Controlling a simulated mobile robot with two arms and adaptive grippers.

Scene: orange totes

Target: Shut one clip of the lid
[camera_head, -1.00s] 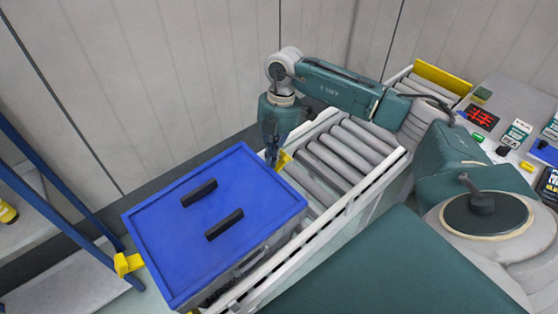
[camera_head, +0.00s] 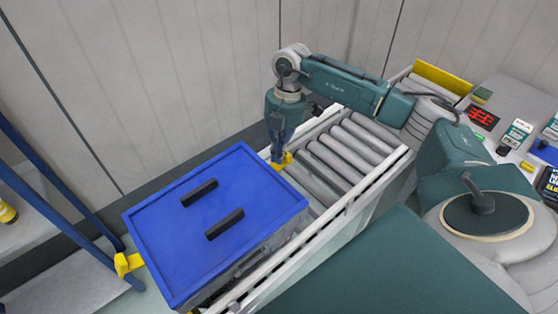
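A blue lid (camera_head: 174,236) with two black handles covers a grey tote (camera_head: 262,262) on the roller conveyor. One yellow clip (camera_head: 283,161) sticks out at the lid's far right edge. Another yellow clip (camera_head: 127,264) sticks out from the near left edge, with no gripper by it. My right gripper (camera_head: 277,157) points down at the far right clip, close to it or touching it. Its fingers are small and overlap the clip, so their opening is hard to make out. My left gripper is outside the view.
The roller conveyor (camera_head: 350,143) runs to the back right, with a yellow end stop (camera_head: 442,80). A blue-framed rack (camera_head: 62,222) stands at the left. A grey table (camera_head: 530,100) with small boxes is at the right. The wall is close behind the tote.

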